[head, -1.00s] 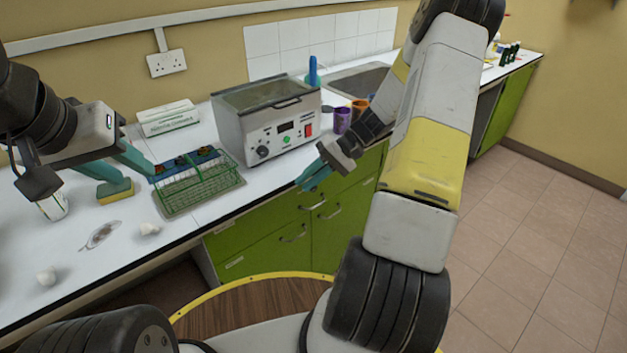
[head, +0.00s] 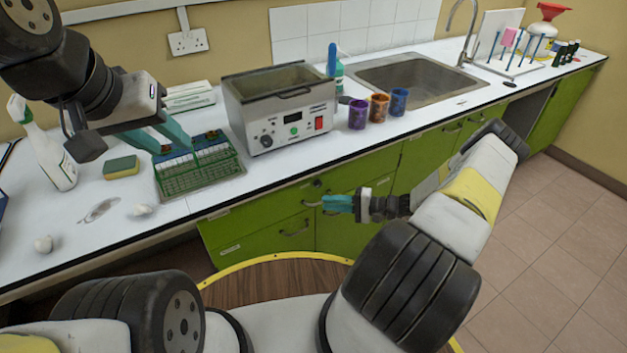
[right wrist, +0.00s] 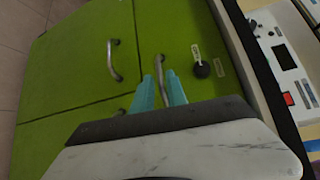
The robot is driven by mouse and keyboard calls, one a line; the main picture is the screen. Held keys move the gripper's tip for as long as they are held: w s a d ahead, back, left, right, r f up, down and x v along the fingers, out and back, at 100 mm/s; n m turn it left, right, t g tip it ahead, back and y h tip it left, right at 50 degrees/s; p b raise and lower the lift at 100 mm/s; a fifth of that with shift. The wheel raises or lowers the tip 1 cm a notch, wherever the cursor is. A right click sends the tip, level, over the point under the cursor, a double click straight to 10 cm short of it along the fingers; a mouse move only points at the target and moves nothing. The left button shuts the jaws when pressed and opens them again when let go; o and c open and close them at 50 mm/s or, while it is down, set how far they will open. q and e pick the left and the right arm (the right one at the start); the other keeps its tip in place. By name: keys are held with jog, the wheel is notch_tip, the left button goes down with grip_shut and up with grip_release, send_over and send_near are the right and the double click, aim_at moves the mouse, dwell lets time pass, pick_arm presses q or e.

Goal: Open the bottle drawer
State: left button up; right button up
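The green cabinet under the counter has a top drawer (head: 262,208) with a metal handle (right wrist: 160,72), a black round knob (right wrist: 202,69) and small labels too small to read. The drawer front looks flush and shut. My right gripper (head: 325,203) is in front of it, teal fingers pointing at the handle. In the right wrist view its fingertips (right wrist: 160,78) are apart, with the handle between them; I cannot tell whether they touch it.
A lower front with its own handle (head: 295,228) is below the drawer. On the counter are a heated bath (head: 280,110), several cups (head: 378,107), a sponge (head: 121,167) and a spray bottle (head: 45,150). The floor (head: 560,235) at the right is clear.

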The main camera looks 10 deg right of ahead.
aim_at(321, 202)
jog(key=shift+x, duration=1.8)
jog(key=shift+c, duration=0.2)
grip_shut()
